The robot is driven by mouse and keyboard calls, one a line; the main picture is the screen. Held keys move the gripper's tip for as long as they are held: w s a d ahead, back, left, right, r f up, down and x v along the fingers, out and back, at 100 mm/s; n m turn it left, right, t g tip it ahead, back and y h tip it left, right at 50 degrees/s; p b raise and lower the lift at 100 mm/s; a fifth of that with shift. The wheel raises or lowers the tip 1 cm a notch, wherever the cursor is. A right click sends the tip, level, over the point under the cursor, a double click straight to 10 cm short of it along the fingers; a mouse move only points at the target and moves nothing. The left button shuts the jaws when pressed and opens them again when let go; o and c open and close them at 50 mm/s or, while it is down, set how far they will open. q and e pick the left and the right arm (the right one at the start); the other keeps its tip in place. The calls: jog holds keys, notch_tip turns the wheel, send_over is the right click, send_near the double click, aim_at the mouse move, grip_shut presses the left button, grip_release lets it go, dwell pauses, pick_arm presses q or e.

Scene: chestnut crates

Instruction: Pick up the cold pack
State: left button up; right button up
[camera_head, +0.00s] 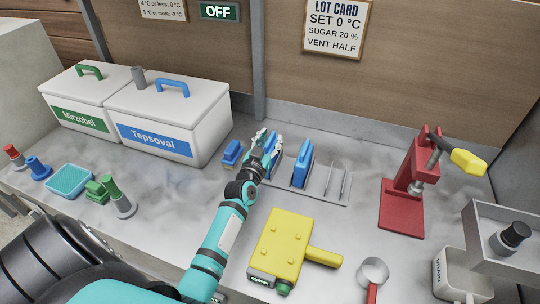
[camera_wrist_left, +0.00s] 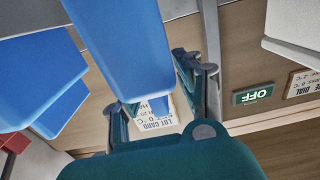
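Two blue cold packs stand upright in a metal slotted rack (camera_head: 325,188): a left one (camera_head: 275,166) and a right one (camera_head: 303,164). My left gripper (camera_head: 266,144) is at the top of the left pack and partly hides it. In the left wrist view that pack (camera_wrist_left: 118,45) looms close, its end near the gap between my left fingers (camera_wrist_left: 158,95). The fingers look spread, and I cannot see clear contact. The right pack appears to be the blue shape (camera_wrist_left: 35,75) at the picture's left. My right gripper is not in view.
Left stand two white boxes, Mirzobel (camera_head: 85,105) and Tepsoval (camera_head: 165,120). A small blue block (camera_head: 232,152) lies beside the gripper. A red press (camera_head: 402,195) stands right; a yellow device (camera_head: 282,248) lies in front of the rack. The rack's right slots are empty.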

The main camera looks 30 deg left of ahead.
pick_arm(q)
grip_shut()
jog(key=shift+r, duration=0.1)
